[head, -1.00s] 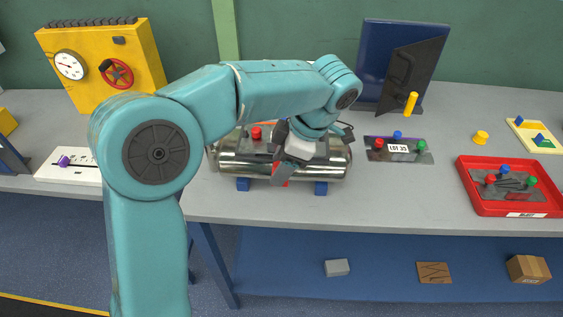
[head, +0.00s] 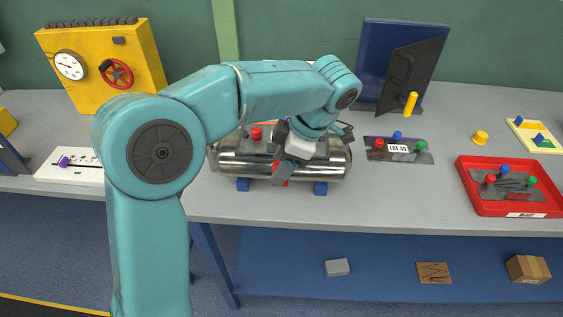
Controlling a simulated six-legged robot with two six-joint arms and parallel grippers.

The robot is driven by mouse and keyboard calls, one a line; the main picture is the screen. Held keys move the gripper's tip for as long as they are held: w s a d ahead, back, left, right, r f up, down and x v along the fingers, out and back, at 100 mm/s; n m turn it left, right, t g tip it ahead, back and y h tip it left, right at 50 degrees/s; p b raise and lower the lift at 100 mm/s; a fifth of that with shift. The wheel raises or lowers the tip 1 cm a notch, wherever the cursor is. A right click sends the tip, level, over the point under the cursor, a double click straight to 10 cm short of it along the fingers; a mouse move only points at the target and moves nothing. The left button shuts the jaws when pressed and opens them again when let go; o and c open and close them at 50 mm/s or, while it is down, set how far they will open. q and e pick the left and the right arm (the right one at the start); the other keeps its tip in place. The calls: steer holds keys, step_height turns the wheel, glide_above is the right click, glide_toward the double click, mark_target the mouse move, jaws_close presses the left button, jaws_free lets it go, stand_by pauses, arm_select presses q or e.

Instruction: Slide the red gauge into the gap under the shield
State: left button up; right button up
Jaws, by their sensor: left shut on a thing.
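A shiny metal cylinder (head: 235,164) lies on blue feet on the grey table, with a dark plate on top that looks like the shield (head: 232,142). A red knob (head: 257,133) stands on this plate. My left gripper (head: 282,172) reaches down at the front of the cylinder and is shut. A small red piece, likely the red gauge (head: 280,180), shows between its fingers. The gap under the shield is hidden by my gripper and arm, so I cannot tell whether the gauge is in it. My right gripper is not in view.
To the right lie a dark plate with knobs and a LOT 35 label (head: 398,148) and a red tray (head: 466,183) of parts. A blue panel (head: 376,60) stands behind. A yellow gauge box (head: 90,62) is at the back left. Bare table (head: 410,200) shows in front.

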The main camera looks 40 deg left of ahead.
arm_select(q)
steer(key=shift+w+a+r+p, duration=0.15)
steer(key=shift+w+a+p, duration=0.45)
steer(key=shift+w, duration=0.3)
stand_by(1.3)
steer(key=shift+s+d+b, duration=0.15)
steer(key=shift+s+b, duration=0.05)
steer(key=shift+b, duration=0.15)
steer(key=shift+s+d+b, duration=0.4)
steer(key=shift+s, duration=0.2)
steer(key=shift+s+d+b, duration=0.35)
steer(key=shift+s+b, duration=0.05)
steer(key=shift+s, duration=0.2)
steer(key=shift+r+p, duration=2.45)
steer(key=shift+r, duration=0.5)
steer(key=shift+f, duration=0.1)
steer(key=shift+s, duration=0.1)
